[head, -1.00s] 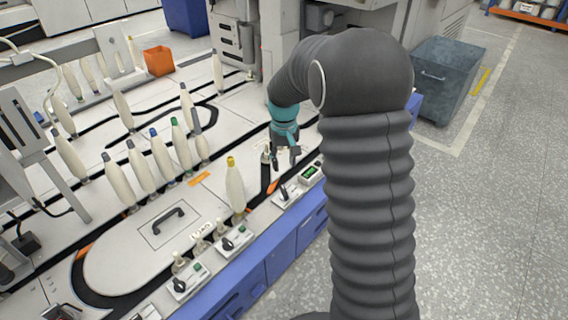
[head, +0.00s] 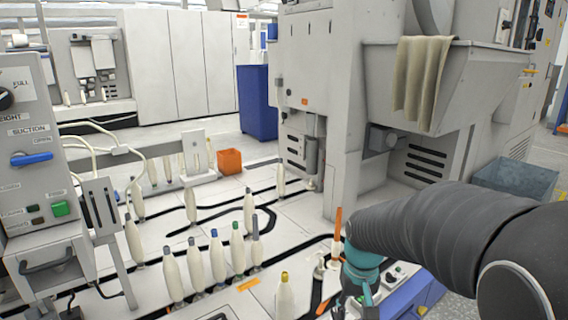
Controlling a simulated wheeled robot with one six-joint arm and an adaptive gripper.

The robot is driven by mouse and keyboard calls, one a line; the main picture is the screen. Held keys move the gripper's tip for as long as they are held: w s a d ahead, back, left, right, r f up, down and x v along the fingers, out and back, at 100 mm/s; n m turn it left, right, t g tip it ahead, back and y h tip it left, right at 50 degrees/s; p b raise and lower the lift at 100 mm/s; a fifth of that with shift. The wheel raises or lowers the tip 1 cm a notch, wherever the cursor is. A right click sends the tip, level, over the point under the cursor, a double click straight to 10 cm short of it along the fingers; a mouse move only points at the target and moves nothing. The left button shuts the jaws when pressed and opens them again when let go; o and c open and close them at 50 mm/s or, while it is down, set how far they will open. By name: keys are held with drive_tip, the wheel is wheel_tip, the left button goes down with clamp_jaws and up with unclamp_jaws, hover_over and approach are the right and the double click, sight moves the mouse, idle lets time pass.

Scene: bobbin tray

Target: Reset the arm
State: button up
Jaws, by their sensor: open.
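My arm reaches in from the lower right in the head view, in a dark ribbed sleeve with a teal wrist. My gripper (head: 354,302) hangs at the bottom edge, right of the yellow-topped bobbin; its jaws are open, and its fingertips are partly cut off by the frame. I see nothing held in it. The yellow-topped bobbin (head: 284,298) stands upright on the white machine bed, apart from the gripper. Several cream bobbins with coloured tops, such as the green-topped one (head: 237,250), stand in a row further left.
A large grey machine (head: 330,120) with a cloth (head: 420,80) over its bin stands behind my arm. An orange box (head: 229,161) sits on the bed at the back. A control panel (head: 30,150) is at left. A blue-grey bin (head: 515,178) stands at right.

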drive_tip(key=s+r+t+p, duration=0.4)
drive_tip(key=s+r+t, duration=0.1)
drive_tip(key=s+r, duration=0.9)
drive_tip(key=s, duration=0.2)
drive_tip(key=shift+s+d+r, duration=0.2)
drive_tip(key=shift+s+r, duration=0.05)
drive_tip(key=shift+s, duration=0.15)
